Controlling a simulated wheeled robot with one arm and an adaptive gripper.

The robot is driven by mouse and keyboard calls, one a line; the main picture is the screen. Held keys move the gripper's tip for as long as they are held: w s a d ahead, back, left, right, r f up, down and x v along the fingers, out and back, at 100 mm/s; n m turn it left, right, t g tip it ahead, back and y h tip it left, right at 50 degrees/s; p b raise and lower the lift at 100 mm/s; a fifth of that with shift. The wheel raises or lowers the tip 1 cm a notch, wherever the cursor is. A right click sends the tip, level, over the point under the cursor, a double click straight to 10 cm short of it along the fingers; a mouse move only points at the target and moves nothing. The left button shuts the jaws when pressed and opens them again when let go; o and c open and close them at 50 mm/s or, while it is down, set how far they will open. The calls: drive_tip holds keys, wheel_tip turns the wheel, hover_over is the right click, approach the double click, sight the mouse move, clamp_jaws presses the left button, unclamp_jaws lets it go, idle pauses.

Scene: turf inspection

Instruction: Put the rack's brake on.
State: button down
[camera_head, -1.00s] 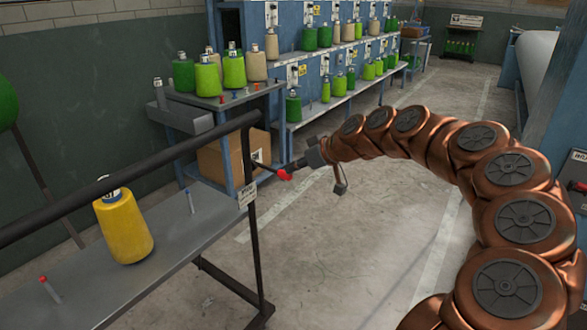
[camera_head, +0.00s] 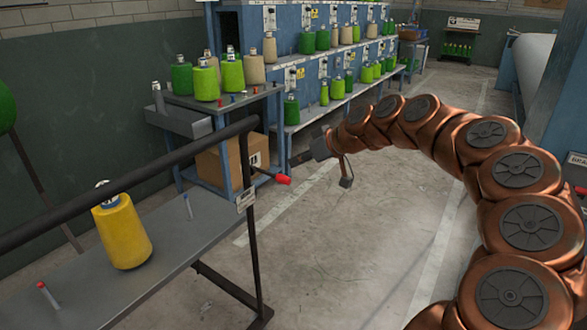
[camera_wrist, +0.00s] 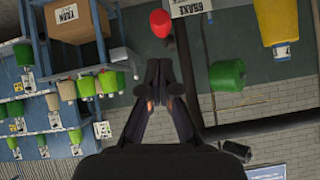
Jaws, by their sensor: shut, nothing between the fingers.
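The rack is a grey shelf (camera_head: 170,250) with a dark top rail (camera_head: 130,180) and an upright post. A lever with a red knob (camera_head: 283,179) sticks out from the post to the right, sloping slightly down. A white label plate (camera_head: 246,199) hangs on the post; in the wrist view the plate (camera_wrist: 190,7) reads BRAKE, upside down. My gripper (camera_head: 298,159) is just above and right of the red knob, apart from it. In the wrist view, my gripper (camera_wrist: 159,66) is shut and empty, and the red knob (camera_wrist: 159,23) lies beyond its tips.
A yellow yarn cone (camera_head: 122,232) and pegs stand on the rack's shelf. Behind are a blue table with green cones (camera_head: 207,80), a cardboard box (camera_head: 230,160) and a blue machine row (camera_head: 345,50). The floor (camera_head: 340,240) right of the rack is clear.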

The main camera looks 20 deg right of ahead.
drive_tip(key=s+d+r, duration=0.1)
drive_tip(key=s+d, duration=0.4)
drive_tip(key=s, duration=0.2)
drive_tip(key=shift+d+r, duration=0.3)
drive_tip(key=shift+d, duration=0.1)
drive_tip(key=shift+a, duration=0.1)
drive_tip(key=s+a+f+g+h, duration=0.1)
drive_tip(key=s+a+f+g, duration=0.15)
drive_tip(key=s+a, duration=0.5)
drive_tip(key=s+a+f+g+h, duration=0.1)
drive_tip(key=s+a+f+g, duration=0.15)
drive_tip(key=s+a, duration=0.45)
drive_tip(key=s+d+f+m+g+h, duration=0.1)
drive_tip(key=s+f+m+g+h, duration=0.3)
drive_tip(key=s, duration=0.7)
drive_tip(key=s+d+f+m+g+h, duration=0.1)
drive_tip(key=s+f+m+g, duration=0.1)
drive_tip(key=s+f, duration=0.75)
wheel_tip(320, 180, up, 24)
drive_tip(key=s+t+p, duration=0.1)
drive_tip(key=s+p, duration=0.1)
drive_tip(key=p, duration=1.7)
drive_tip(key=shift+a+f, duration=0.15)
drive_tip(key=shift+f, duration=0.05)
